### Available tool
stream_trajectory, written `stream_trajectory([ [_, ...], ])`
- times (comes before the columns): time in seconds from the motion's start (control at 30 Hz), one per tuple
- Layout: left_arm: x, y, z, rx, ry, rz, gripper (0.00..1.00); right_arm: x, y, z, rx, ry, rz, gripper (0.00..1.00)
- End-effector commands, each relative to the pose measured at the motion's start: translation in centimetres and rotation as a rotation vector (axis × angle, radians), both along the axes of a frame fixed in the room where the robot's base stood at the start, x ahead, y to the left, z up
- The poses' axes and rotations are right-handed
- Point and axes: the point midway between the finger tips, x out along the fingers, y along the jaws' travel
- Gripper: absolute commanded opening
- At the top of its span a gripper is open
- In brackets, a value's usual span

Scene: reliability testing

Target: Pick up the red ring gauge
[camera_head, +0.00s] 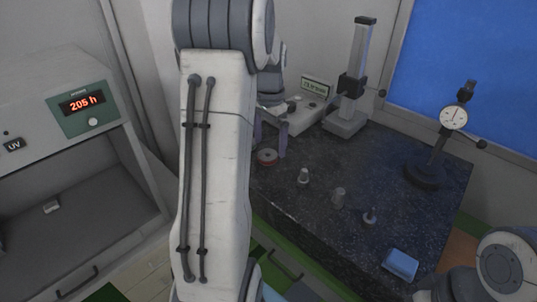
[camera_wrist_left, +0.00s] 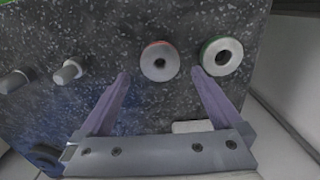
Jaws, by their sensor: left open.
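The red ring gauge (camera_head: 267,157) is a short grey ring with a red rim, lying flat on the dark granite plate near its left edge. In the left wrist view the red ring gauge (camera_wrist_left: 160,48) shows its hole facing the camera. My left gripper (camera_head: 270,149) is open, with its two purple fingers pointing down close to the red ring gauge. In the wrist view the left gripper's (camera_wrist_left: 160,73) fingertips appear on either side of the ring, which is not held. My left forearm hides part of the plate's left side. My right gripper is out of view.
A green-rimmed ring (camera_wrist_left: 236,52) lies close beside the right finger in the wrist view. Metal plugs (camera_head: 303,176), a dial-gauge stand (camera_head: 427,172), a column stand (camera_head: 346,122) and a blue block (camera_head: 400,264) stand on the granite plate (camera_head: 325,235). A UV cabinet (camera_head: 30,90) is at left.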

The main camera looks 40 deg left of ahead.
Motion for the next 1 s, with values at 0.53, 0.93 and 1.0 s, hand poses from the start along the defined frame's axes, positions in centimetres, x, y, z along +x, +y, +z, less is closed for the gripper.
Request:
stream_trajectory([
  [0.53, -0.1, 0.0, -3.0, 0.000, 0.000, -0.002, 0.77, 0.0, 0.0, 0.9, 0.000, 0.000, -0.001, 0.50],
  [0.93, 0.0, 0.0, -2.9, 0.001, -0.001, -0.002, 0.00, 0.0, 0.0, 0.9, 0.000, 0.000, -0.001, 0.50],
  [1.0, 0.0, 0.0, -2.8, 0.001, -0.002, -0.002, 0.00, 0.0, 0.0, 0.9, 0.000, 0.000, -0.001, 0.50],
])
